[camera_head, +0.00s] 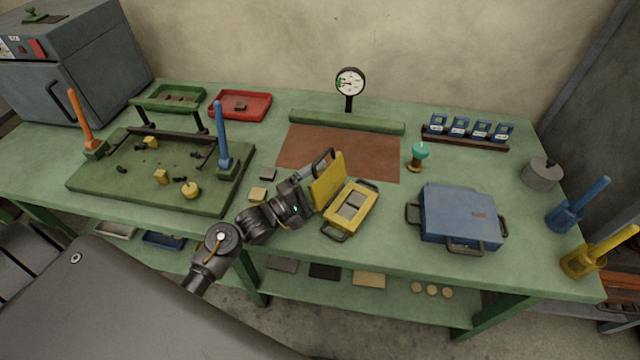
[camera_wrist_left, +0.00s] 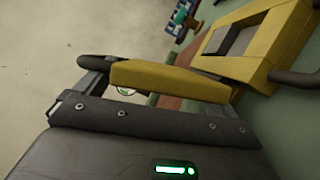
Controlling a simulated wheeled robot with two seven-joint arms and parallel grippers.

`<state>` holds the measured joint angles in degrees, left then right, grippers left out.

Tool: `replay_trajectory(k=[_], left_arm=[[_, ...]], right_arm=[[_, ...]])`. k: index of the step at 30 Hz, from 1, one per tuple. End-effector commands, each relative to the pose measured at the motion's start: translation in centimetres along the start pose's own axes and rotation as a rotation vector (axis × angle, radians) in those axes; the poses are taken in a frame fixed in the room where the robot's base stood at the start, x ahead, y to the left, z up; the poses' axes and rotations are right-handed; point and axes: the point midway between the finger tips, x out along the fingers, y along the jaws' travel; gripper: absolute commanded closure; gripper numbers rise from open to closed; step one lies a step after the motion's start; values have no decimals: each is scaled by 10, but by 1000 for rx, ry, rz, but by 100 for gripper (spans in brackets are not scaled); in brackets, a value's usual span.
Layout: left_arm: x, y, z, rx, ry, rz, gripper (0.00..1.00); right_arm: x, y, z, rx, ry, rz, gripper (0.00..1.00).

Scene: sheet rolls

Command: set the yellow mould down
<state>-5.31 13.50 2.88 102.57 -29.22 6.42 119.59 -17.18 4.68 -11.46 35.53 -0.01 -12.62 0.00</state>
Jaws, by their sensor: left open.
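The yellow mould (camera_head: 366,213) sits on the green bench, in front of the brown mat. It is open: its lid (camera_head: 328,181) stands up on the left side, and grey blocks lie in its base. Dark handles stick out at its ends. The base (camera_wrist_left: 283,32) and the lid (camera_wrist_left: 170,83) also show in the left wrist view. My left gripper (camera_head: 314,182) is open, close against the lid's left side; its fingers are partly hidden, and I cannot tell whether they touch the lid. My right gripper is not in view.
A blue closed case (camera_head: 458,216) lies to the right. A green tray with posts (camera_head: 130,185) stands left, and small blocks (camera_head: 258,194) lie near my left arm. A dial gauge (camera_head: 350,83) and a teal-topped item (camera_head: 419,153) stand behind. The bench between mould and case is clear.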

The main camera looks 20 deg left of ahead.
Motion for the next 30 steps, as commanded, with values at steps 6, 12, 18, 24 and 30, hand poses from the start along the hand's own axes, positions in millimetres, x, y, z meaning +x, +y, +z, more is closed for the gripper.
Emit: replay_trajectory(k=[6,12,18,24,30], left_arm=[[-3,-10,0,-6,3,-23,0],[0,11,4,-2,1,-14,0],[-8,52,33,1,-4,0,0],[-25,85,70,0,-2,3,0],[-49,98,108,0,-2,5,0]], right_arm=[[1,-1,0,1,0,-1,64],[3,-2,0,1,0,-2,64],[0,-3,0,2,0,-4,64],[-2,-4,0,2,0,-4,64],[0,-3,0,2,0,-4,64]])
